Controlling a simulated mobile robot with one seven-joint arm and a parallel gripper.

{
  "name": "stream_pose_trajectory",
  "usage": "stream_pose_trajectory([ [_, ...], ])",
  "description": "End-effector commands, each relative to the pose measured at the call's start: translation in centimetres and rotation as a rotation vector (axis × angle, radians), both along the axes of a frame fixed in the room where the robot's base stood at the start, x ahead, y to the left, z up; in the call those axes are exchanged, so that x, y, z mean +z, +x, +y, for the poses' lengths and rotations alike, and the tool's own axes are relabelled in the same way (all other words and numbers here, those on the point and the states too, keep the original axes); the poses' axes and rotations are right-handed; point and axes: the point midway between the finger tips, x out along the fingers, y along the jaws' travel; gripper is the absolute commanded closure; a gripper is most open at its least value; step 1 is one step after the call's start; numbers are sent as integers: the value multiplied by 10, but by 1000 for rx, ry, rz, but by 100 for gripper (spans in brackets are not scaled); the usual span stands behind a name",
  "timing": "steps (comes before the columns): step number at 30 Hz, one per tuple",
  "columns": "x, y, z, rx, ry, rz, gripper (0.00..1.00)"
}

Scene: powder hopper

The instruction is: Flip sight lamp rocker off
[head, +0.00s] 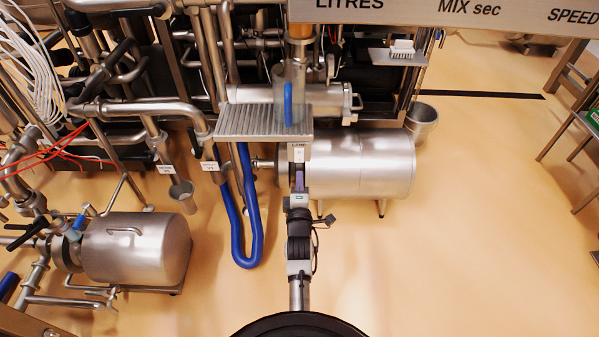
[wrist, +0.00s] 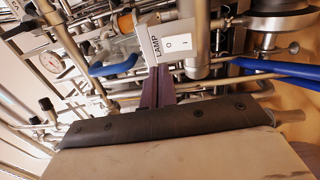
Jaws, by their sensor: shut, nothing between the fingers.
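The sight lamp switch box (head: 298,147) is a small pale box labelled LAMP, below the grated step in the head view. In the wrist view the same box (wrist: 197,30) stands large at top centre. Its white rocker (wrist: 178,43) carries O and I marks; which side is pressed in, I cannot tell. My gripper (head: 299,181) is just below the box in the head view. In the wrist view its purple fingers (wrist: 159,78) are shut and empty, close to the box's lower edge. Whether they touch it is unclear.
A grated metal step (head: 262,121) lies just above the box. A steel cylinder (head: 360,165) is right of my gripper, and a blue hose (head: 247,225) hangs to its left. Pipes and a gauge (wrist: 50,62) crowd the wrist view's left. The floor at lower right is clear.

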Motion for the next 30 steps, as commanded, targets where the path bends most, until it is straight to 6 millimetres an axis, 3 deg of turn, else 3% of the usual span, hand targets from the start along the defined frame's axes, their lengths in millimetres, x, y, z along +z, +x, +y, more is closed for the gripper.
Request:
stream_pose_trajectory([
  [3,1,-22,0,0,0,2,100],
  [9,5,-43,0,0,0,1,100],
  [30,7,-48,0,0,0,-1,100],
])
